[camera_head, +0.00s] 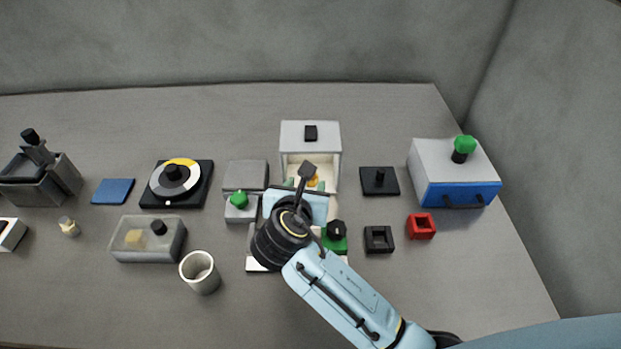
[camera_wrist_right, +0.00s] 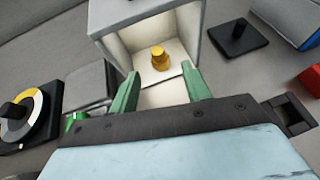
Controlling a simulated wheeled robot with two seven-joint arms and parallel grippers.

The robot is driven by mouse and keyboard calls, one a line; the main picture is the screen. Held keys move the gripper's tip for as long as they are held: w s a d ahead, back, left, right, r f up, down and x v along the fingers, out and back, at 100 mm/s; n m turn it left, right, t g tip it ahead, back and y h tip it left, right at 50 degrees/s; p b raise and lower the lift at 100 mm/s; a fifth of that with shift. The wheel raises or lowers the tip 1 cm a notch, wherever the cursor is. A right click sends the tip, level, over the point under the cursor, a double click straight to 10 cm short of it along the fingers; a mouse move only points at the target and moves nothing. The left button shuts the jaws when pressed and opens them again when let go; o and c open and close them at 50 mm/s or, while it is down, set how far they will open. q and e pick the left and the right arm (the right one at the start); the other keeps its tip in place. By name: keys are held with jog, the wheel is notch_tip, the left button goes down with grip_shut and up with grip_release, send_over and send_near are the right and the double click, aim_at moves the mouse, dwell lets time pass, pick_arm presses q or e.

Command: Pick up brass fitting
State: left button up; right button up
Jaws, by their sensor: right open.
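The brass fitting (camera_wrist_right: 159,58) is a small golden piece standing on the pale floor inside an open-fronted white box (camera_wrist_right: 115,12). In the head view my right arm comes in from the lower right and hides most of this gripper (camera_head: 298,186). My left gripper is not in view.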

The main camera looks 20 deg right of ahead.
jog(key=shift+x, duration=1.2)
jog(key=b+x, duration=0.2)
jog(key=x, duration=0.3)
jog(key=shift+w+f, duration=0.15)
jog(key=shift+w, duration=0.2)
jog(key=c, duration=1)
jog(key=shift+a, duration=0.1)
grip_shut()
